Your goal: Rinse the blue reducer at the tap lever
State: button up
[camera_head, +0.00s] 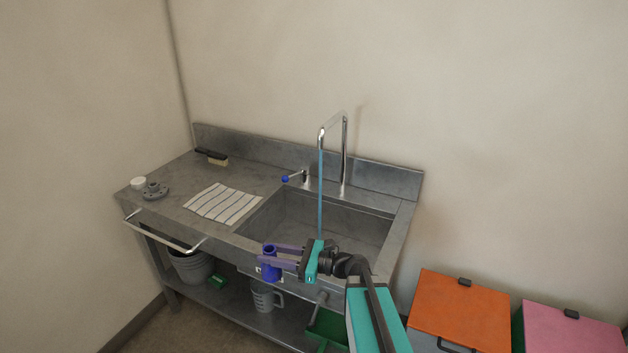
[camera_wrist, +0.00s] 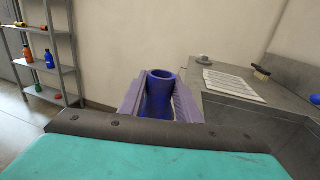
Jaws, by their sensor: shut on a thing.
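The blue reducer (camera_head: 270,264) is held upright between the purple fingers of my gripper (camera_head: 276,256). In the wrist view the reducer (camera_wrist: 160,92) sits between both fingers (camera_wrist: 158,103), its open round top showing. My gripper is in front of the sink's front edge in the head view, apart from the water stream. The tap lever (camera_head: 292,177) with a blue knob is at the back left of the sink basin (camera_head: 330,222). A blue stream of water (camera_head: 320,190) runs down from the chrome tap (camera_head: 344,150) into the basin.
A striped cloth (camera_head: 223,202) lies on the counter left of the basin. A brush (camera_head: 213,156), a grey flange (camera_head: 155,191) and a white round piece (camera_head: 138,183) stand farther left. A rail (camera_head: 165,238) juts from the front. Orange (camera_head: 462,308) and pink (camera_head: 570,328) lidded bins stand right.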

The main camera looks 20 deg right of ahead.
aim_at(265, 271)
jog(key=shift+s+a, duration=0.75)
jog(key=shift+a, duration=0.35)
jog(key=shift+a+r, duration=0.1)
jog(key=shift+s+a+p, duration=0.15)
jog(key=shift+a+p, duration=0.05)
jog(key=shift+p, duration=0.35)
jog(key=shift+a, duration=0.1)
jog(key=shift+s+a+p, duration=0.65)
jog(key=shift+a+p, duration=0.3)
jog(key=shift+p, duration=0.85)
jog(key=shift+s+a+p, duration=0.65)
jog(key=shift+a+p, duration=0.25)
jog(key=shift+p, duration=0.85)
jog(key=shift+f, duration=0.2)
